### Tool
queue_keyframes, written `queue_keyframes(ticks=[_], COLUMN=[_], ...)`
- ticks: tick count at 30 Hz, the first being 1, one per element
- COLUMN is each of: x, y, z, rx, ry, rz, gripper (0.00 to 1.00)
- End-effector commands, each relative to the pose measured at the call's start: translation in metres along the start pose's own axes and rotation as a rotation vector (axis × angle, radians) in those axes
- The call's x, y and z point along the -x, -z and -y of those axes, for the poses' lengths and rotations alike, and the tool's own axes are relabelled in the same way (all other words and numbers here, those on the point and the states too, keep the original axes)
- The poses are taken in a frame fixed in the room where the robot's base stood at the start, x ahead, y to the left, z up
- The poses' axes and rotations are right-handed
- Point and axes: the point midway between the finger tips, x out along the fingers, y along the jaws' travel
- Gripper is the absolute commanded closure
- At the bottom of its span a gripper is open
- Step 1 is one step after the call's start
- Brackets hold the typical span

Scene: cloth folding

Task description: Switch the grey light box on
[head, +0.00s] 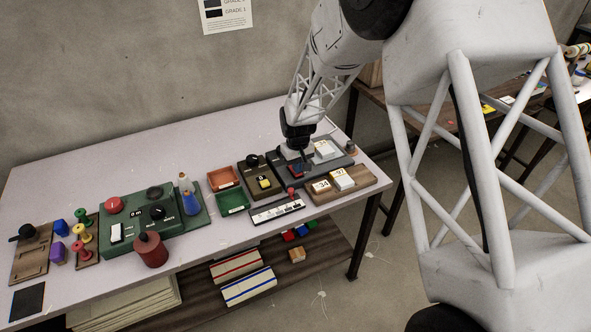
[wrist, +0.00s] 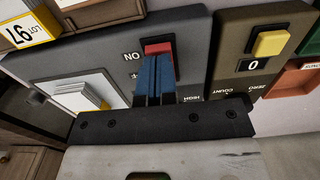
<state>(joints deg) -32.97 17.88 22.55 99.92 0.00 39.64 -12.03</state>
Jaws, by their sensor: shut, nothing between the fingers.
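The grey light box (head: 341,163) is at the right end of the table in the head view. Its dark grey face (wrist: 192,35) fills the middle of the wrist view. A red switch (wrist: 158,48) sits beside the "ON" label; the "OFF" label is partly hidden. My gripper (wrist: 154,72) is shut and empty, its blue fingers over the lower part of the switch. I cannot tell whether they touch it. In the head view my gripper (head: 305,160) points down at the box.
A brown counter box (wrist: 234,66) with a yellow button stands close beside the light box. A wooden board (head: 362,178) with number cards lies in front. A slider panel (head: 270,211) and green control box (head: 183,215) are further left.

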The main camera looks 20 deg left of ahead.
Motion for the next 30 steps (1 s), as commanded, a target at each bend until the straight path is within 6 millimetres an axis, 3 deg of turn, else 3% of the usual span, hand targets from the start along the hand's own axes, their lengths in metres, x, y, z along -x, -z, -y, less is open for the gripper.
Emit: queue_keyframes(ticks=[30], x=[-0.0083], y=[0.0000], z=[0.0000], rx=[0.000], ry=[0.000], rz=[0.000], gripper=[1.00])
